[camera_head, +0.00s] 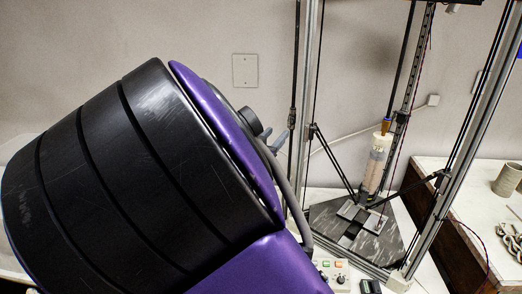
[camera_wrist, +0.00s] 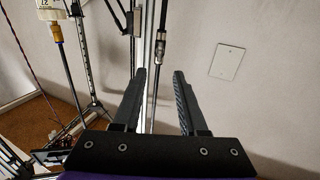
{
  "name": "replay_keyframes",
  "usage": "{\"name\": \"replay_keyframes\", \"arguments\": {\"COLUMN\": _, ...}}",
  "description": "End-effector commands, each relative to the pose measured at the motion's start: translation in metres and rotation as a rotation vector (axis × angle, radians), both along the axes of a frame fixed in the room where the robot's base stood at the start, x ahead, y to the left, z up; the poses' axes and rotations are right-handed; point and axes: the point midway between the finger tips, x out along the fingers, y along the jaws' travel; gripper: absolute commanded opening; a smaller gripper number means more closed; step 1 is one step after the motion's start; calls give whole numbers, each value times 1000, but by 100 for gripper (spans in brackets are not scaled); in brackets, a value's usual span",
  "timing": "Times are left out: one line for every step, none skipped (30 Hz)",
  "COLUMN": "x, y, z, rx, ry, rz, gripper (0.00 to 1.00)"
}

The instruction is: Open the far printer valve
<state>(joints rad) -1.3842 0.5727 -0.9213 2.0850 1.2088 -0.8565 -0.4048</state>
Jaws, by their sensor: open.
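The delta printer stands at the right of the head view, with a tall metal post (camera_head: 303,95) nearest my arm. A pale clay cartridge (camera_head: 376,168) hangs tilted inside its frame, with a brass-coloured fitting (camera_head: 386,126) at its upper end. The wrist view shows a yellowish fitting (camera_wrist: 56,32) on a white part at upper left. I cannot make out which part is the valve. My gripper (camera_wrist: 160,72) is open and empty, its two dark fingers apart near a printer post. In the head view my arm hides most of the gripper.
A dark build plate (camera_head: 378,238) lies at the printer's foot. A control box (camera_head: 335,275) with coloured buttons sits in front. A side table (camera_head: 460,180) holds a grey cup (camera_head: 508,180). A wall plate (camera_head: 245,70) is on the bare wall behind; thin rods and cables cross the printer frame.

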Motion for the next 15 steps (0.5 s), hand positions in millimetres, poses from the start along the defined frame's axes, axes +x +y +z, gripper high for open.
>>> {"name": "replay_keyframes", "arguments": {"x": -13, "y": 6, "z": -1, "rx": 2, "ry": 3, "rz": 5, "gripper": 42}}
{"name": "replay_keyframes", "arguments": {"x": -20, "y": 9, "z": 0, "rx": 3, "ry": 2, "rz": 5, "gripper": 42}}
{"name": "replay_keyframes", "arguments": {"x": -29, "y": 11, "z": 0, "rx": 3, "ry": 2, "rz": 4, "gripper": 42}}
{"name": "replay_keyframes", "arguments": {"x": -35, "y": 14, "z": 0, "rx": 2, "ry": 3, "rz": 5, "gripper": 42}}
{"name": "replay_keyframes", "arguments": {"x": -41, "y": 16, "z": 0, "rx": 2, "ry": 3, "rz": 4, "gripper": 42}}
{"name": "replay_keyframes", "arguments": {"x": -49, "y": 19, "z": 0, "rx": 3, "ry": 2, "rz": 4, "gripper": 42}}
{"name": "replay_keyframes", "arguments": {"x": -54, "y": 21, "z": 0, "rx": 3, "ry": 1, "rz": 4, "gripper": 42}}
{"name": "replay_keyframes", "arguments": {"x": -59, "y": 22, "z": 0, "rx": 1, "ry": 3, "rz": 3, "gripper": 42}}
{"name": "replay_keyframes", "arguments": {"x": -65, "y": 24, "z": 0, "rx": 1, "ry": 2, "rz": 2, "gripper": 42}}
{"name": "replay_keyframes", "arguments": {"x": -69, "y": 26, "z": 0, "rx": 2, "ry": 2, "rz": 3, "gripper": 42}}
{"name": "replay_keyframes", "arguments": {"x": -73, "y": 27, "z": 0, "rx": 2, "ry": 2, "rz": 3, "gripper": 42}}
{"name": "replay_keyframes", "arguments": {"x": -77, "y": 28, "z": 0, "rx": 0, "ry": 1, "rz": 1, "gripper": 42}}
{"name": "replay_keyframes", "arguments": {"x": -79, "y": 29, "z": 0, "rx": 1, "ry": 2, "rz": 1, "gripper": 42}}
{"name": "replay_keyframes", "arguments": {"x": -81, "y": 30, "z": 0, "rx": 0, "ry": 1, "rz": 1, "gripper": 42}}
{"name": "replay_keyframes", "arguments": {"x": -83, "y": 30, "z": 0, "rx": -1, "ry": 1, "rz": 0, "gripper": 42}}
